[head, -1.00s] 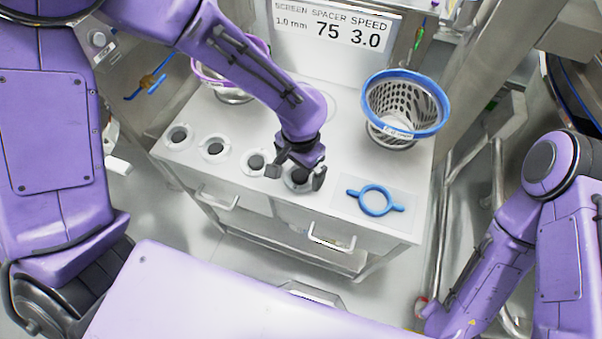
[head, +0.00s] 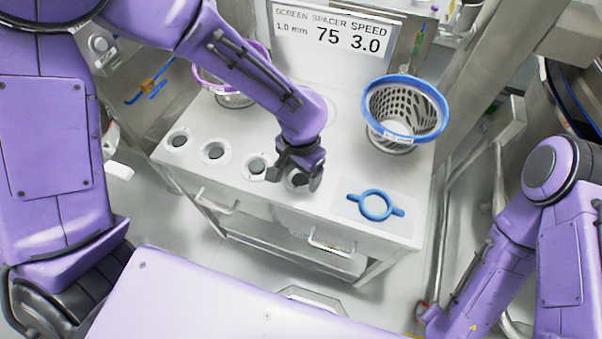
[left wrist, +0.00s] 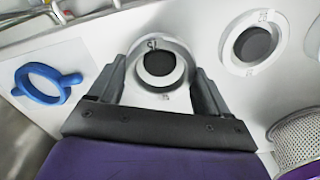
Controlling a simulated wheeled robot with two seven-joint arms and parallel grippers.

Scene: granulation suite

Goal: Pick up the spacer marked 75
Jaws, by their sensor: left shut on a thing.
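The gripped spacer is a pale ring around a dark centre. In the left wrist view this spacer (left wrist: 181,52) sits between the two fingers, with a small upside-down mark on its rim that looks like 75. My left gripper (head: 298,178) is shut on it at the right end of the row of spacers on the white cabinet top. In the head view the fingers partly hide it. The neighbouring spacer (head: 255,167) lies just left of the gripper and apart from it. My right arm is at the right, with its gripper out of view.
More spacers (head: 214,152) lie to the left in the row. A blue two-handled ring (head: 389,210) lies on a pale mat to the right. A blue-rimmed perforated basket (head: 405,104) stands behind. A sign (head: 333,27) at the back reads 1.0 mm, 75, 3.0.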

